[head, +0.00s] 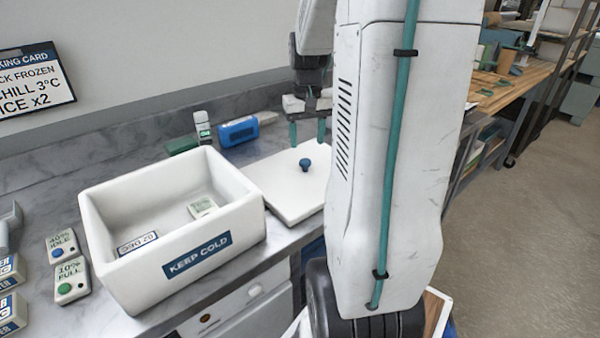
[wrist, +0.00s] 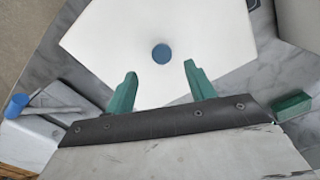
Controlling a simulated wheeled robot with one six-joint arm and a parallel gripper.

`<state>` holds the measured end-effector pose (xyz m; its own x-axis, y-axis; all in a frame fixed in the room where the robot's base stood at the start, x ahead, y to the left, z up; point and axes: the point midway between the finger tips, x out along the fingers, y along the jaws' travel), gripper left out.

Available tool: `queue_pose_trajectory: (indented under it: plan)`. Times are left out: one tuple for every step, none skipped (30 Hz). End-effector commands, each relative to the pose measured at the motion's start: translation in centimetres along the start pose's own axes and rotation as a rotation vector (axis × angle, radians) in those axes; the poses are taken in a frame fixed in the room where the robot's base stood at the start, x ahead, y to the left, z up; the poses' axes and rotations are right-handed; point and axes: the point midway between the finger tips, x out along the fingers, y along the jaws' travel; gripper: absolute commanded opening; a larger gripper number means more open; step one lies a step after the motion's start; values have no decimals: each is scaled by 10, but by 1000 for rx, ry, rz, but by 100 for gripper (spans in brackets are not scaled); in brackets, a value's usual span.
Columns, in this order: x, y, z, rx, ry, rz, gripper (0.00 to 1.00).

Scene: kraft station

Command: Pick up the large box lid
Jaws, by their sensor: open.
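The large box lid (head: 287,184) is a white flat panel lying on the counter to the right of the white box. A blue round knob (head: 305,164) stands near its middle. My gripper (head: 308,133) is above the lid with its green fingers pointing down. In the wrist view the lid (wrist: 205,35) fills the upper middle, and its knob (wrist: 161,54) lies just beyond and between my fingertips (wrist: 160,72). The fingers are open and empty, apart from the knob. My arm hides the lid's right part in the head view.
The open white "KEEP COLD" box (head: 160,276) stands left of the lid with a small pack (head: 203,207) inside. A blue device (head: 238,131), a green block (head: 183,145) and a white bottle (head: 203,128) stand behind. Packs (head: 71,280) lie at the left.

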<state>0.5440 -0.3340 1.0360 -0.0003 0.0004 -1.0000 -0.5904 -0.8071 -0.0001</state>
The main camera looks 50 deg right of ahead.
Motion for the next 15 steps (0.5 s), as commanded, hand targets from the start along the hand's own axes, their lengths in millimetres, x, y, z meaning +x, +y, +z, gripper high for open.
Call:
queue_pose_trajectory:
  plan:
    - [7, 0, 0, 0, -2, 0, 55]
    - [10, 0, 1, -1, -2, 0, 55]
    - [14, -1, 1, -1, -2, 0, 55]
    - [18, -1, 1, -1, -2, 0, 55]
    - [21, -1, 1, -2, -3, 0, 55]
    - [27, -2, 0, -2, -3, 0, 55]
    - [31, -2, 0, -2, -3, 0, 55]
    - [36, -2, 0, -2, -3, 0, 55]
    - [42, -3, 0, -3, -3, 0, 55]
    - [47, -3, 0, -3, -4, -1, 55]
    - [52, -3, 0, -3, -4, -1, 55]
    - [56, -3, -1, -3, -2, 0, 55]
    - [59, -3, -1, -3, -2, 0, 55]
    - [62, -3, -1, -3, -2, 0, 55]
    - [64, -3, -1, -3, -1, 0, 55]
